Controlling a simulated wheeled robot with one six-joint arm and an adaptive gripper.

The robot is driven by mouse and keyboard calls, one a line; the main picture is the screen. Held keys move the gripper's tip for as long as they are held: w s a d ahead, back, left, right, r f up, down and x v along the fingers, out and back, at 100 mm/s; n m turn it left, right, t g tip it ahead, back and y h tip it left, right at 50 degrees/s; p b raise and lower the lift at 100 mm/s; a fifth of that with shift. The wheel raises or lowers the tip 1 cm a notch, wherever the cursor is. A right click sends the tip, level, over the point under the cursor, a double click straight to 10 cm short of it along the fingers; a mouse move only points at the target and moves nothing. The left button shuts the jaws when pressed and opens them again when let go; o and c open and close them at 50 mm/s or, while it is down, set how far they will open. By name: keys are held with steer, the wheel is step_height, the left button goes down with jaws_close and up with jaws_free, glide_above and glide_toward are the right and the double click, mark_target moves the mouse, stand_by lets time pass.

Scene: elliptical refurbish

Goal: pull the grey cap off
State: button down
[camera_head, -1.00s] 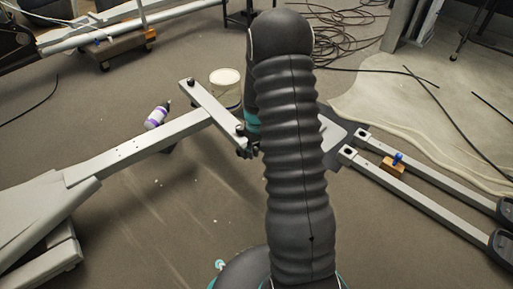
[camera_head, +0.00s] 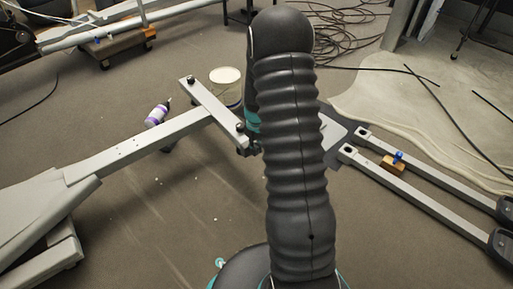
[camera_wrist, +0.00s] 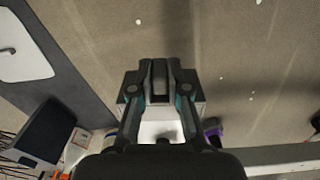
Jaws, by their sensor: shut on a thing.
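My gripper (camera_wrist: 160,85) shows in the wrist view with its two fingers close together around a small piece. A pale grey piece (camera_wrist: 160,128), which looks like the grey cap, shows between and behind the fingers. The fingers hide much of it, so I cannot tell how it sits on the frame. In the head view my gripper (camera_head: 247,148) is mostly hidden behind my arm, beside the near end of the grey crossbar (camera_head: 212,104). The crossbar sits across the end of the long grey beam (camera_head: 135,148). The cap cannot be made out in the head view.
A purple-and-white bottle (camera_head: 157,115) and a cream-lidded tub (camera_head: 225,76) stand behind the beam. Two grey rails (camera_head: 420,200) with a wooden block (camera_head: 393,167) lie to the right. Cables (camera_head: 345,35) lie at the back. The front floor is fairly clear.

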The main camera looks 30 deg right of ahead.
steer(key=shift+s, duration=0.1)
steer(key=s+d, duration=0.1)
steer(key=s, duration=0.6)
steer(key=shift+s+d, duration=0.2)
steer(key=shift+s, duration=0.15)
stand_by(0.6)
stand_by(0.3)
